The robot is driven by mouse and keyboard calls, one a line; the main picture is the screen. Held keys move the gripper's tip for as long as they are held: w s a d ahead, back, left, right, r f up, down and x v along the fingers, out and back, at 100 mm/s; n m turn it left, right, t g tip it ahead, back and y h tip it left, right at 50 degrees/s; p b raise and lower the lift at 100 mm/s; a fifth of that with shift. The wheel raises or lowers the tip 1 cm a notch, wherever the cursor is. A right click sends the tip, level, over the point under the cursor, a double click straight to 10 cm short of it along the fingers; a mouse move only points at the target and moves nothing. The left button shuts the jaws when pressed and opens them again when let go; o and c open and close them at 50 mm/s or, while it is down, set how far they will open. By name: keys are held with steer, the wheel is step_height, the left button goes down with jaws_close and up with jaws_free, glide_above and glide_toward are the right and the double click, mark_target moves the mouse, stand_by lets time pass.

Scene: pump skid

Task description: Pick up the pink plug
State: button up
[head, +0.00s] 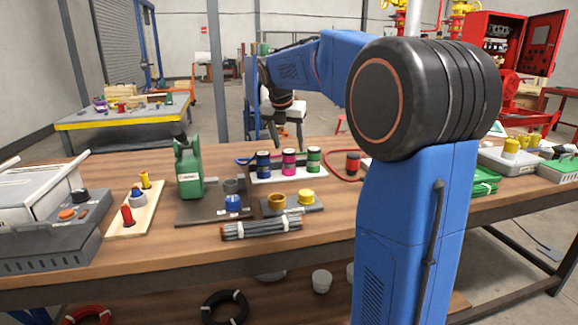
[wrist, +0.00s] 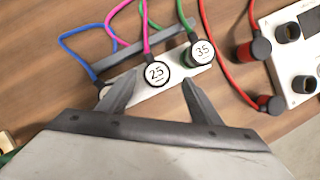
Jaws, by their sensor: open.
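The pink plug (head: 289,162) stands between a blue plug (head: 263,162) and a green plug (head: 314,160) on a white strip (head: 284,177) on the wooden bench. In the wrist view the pink plug (wrist: 157,72) shows a round white top marked 25, with a pink cable leading away. My gripper (wrist: 158,82) is open and empty, its fingers either side of the pink plug's top in the picture. I cannot tell how far above it they are. The left finger hides most of the blue plug. In the head view my gripper (head: 276,132) hangs above the plugs.
The green plug marked 35 (wrist: 203,50) is close to the right finger. Red plugs with red cables (wrist: 253,50) and a white meter box (wrist: 290,50) lie further right. Cables loop behind the strip.

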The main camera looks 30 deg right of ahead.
mark_target(289, 151)
steer(key=shift+w+x, duration=0.15)
steer(key=shift+x, duration=1.2)
steer(key=shift+w+x, duration=0.1)
steer(key=shift+x, duration=1.2)
steer(key=shift+a, duration=0.1)
steer(key=shift+c, duration=0.7)
steer(key=c, duration=1.1)
steer(key=shift+r, duration=5.05)
steer(key=shift+s, duration=0.15)
